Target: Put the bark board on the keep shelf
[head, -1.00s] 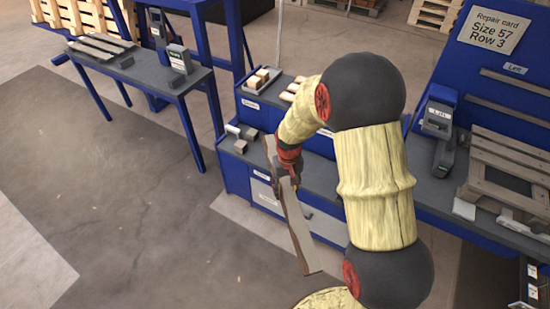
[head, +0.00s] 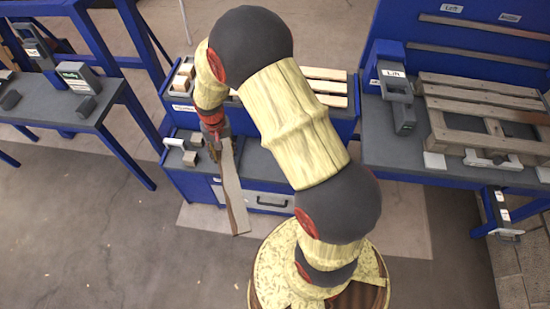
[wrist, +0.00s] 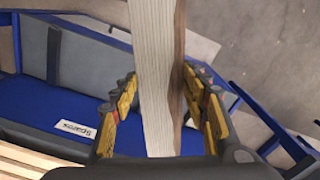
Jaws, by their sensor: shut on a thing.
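My gripper (head: 214,138) is shut on a long, pale board (head: 232,185) with a dark brown bark edge. The board hangs down at a slight tilt, in front of the blue cabinet in the head view. In the wrist view the board (wrist: 155,80) runs between the yellow fingers (wrist: 160,105), its bark edge on the right. No label reading "keep" can be made out, so I cannot tell which surface is the keep shelf.
The blue cabinet (head: 185,182) has a grey top with small blocks (head: 190,157) and trays of wood behind. A label reading "Spares" (wrist: 76,129) shows in the wrist view. A blue bench at right holds a pallet (head: 480,115) and a grey device (head: 397,95). A table (head: 95,105) stands left.

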